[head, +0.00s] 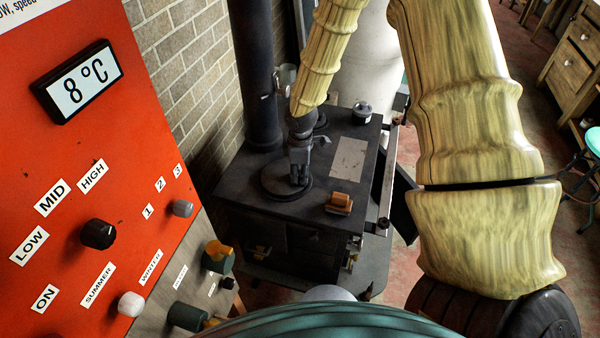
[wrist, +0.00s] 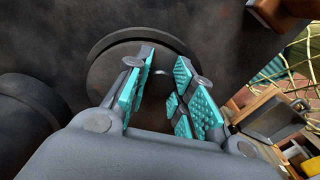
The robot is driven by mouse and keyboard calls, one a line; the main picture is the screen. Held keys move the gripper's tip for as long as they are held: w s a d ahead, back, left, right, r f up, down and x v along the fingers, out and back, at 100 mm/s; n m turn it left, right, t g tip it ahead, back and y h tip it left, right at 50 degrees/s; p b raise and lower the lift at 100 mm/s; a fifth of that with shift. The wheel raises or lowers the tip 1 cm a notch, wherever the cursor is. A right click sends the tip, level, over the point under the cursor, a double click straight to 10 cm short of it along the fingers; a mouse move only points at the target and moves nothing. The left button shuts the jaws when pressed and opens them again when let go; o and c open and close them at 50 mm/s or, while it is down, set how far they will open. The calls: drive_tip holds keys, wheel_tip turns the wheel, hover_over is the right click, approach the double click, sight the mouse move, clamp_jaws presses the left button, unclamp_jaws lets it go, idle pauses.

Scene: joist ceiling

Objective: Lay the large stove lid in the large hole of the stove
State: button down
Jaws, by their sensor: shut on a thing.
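The black stove (head: 240,205) stands ahead of me. The large stove lid (head: 270,183) is a dark round disc at the front left of its top; it fills much of the upper middle of the wrist view (wrist: 105,72). My gripper (head: 299,180) points down over the lid and is shut on its small handle (wrist: 161,72), between the teal finger pads (wrist: 160,95). A dark round rim (wrist: 115,38) shows around the lid's far edge. The large hole is hidden beneath the lid, and I cannot tell whether the lid lies flush in it.
A stovepipe (head: 255,75) rises at the back left. A brown block (head: 339,203), a pale flat plate (head: 349,158) and a small metal pot (head: 362,110) are on the stove top. A red control panel (head: 80,170) stands close at left, before a brick wall (head: 185,45).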

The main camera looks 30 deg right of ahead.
drive_tip(key=shift+f, duration=0.3)
drive_tip(key=c, duration=1.1)
unclamp_jaws()
drive_tip(key=shift+c, duration=0.2)
wheel_tip(320, 180, up, 12)
idle(0.3)
